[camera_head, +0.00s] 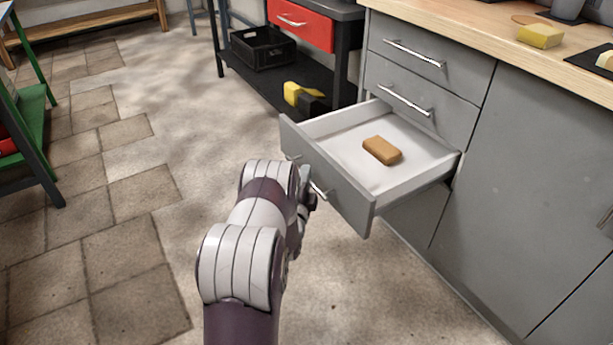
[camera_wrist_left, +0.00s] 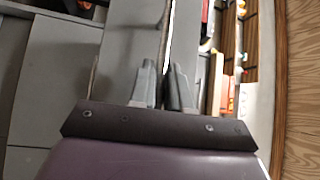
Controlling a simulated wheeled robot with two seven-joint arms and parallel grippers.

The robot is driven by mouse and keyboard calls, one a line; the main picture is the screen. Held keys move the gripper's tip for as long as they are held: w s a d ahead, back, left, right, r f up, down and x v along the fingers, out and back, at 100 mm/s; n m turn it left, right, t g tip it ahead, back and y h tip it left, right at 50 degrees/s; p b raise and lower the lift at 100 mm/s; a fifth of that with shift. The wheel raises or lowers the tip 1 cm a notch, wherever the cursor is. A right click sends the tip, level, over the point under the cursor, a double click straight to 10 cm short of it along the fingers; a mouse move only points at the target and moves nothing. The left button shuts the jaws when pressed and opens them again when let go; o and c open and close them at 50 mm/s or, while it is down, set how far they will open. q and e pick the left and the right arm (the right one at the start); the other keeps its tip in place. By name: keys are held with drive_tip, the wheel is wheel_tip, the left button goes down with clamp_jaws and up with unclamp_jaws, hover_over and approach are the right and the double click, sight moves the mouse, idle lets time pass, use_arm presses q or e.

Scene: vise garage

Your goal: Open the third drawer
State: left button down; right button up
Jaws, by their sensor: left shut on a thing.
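The third drawer (camera_head: 335,190) has a grey front and a white interior. It stands pulled well out of the grey cabinet, below two shut drawers. A brown block (camera_head: 382,150) lies inside it. My left gripper (camera_head: 309,188) is at the outer face of the drawer front, shut on its metal handle (camera_head: 319,190). My left arm hides part of the gripper and the front. In the left wrist view, the two fingers (camera_wrist_left: 164,88) are close together near the grey panel. My right gripper is not in view.
The upper drawers have handles (camera_head: 414,54). A wooden countertop (camera_head: 478,33) holds a yellow sponge (camera_head: 540,36). A dark workbench with a red drawer (camera_head: 300,24) and a black crate (camera_head: 262,47) stands behind. The floor (camera_head: 180,150) left of the open drawer is clear.

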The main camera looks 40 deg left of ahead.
use_arm(q)
drive_tip(key=c, duration=1.2)
unclamp_jaws()
drive_tip(key=shift+s+d+p, duration=0.15)
drive_tip(key=shift+s+p, duration=0.1)
drive_tip(key=shift+p, duration=0.05)
drive_tip(key=p+v, duration=0.4)
drive_tip(key=v, duration=0.8)
drive_tip(key=shift+f, duration=0.15)
